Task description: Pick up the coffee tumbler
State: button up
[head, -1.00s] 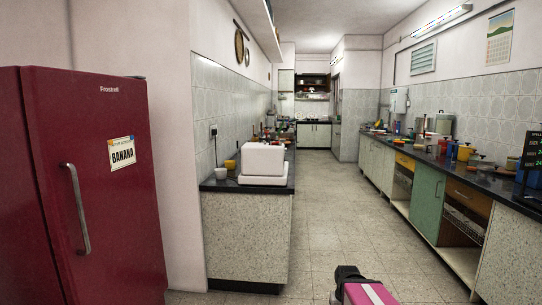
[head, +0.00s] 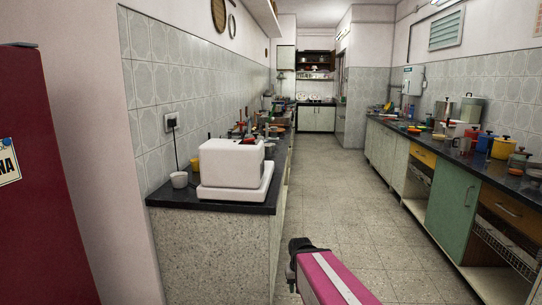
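I cannot pick out the coffee tumbler for certain. On the right counter (head: 402,134) stand a small grey, metal-looking cup (head: 464,145) and a greyish vessel (head: 518,159), both too small to identify. My arm's pink link with a white stripe and a black end shows at the bottom centre. No gripper fingers can be made out. The arm is over the floor, well apart from both counters.
A red fridge (head: 35,200) is close on the left. The aisle floor (head: 335,190) is clear.

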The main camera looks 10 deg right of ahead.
aim_at(268, 151)
jog(key=i+l+u, duration=0.15)
jog(key=i+l, duration=0.15)
jog(key=i+l+u, duration=0.1)
jog(key=i+l, duration=0.15)
jog(key=l, duration=0.3)
jog(key=i+l+u, duration=0.1)
jog(key=l, duration=0.3)
jog(key=i+l+u, duration=0.1)
jog(key=l, duration=0.35)
jog(key=i+l+u, duration=0.15)
jog(key=l, duration=0.25)
jog(key=i+l+z, duration=0.2)
jog(key=i+l, duration=0.65)
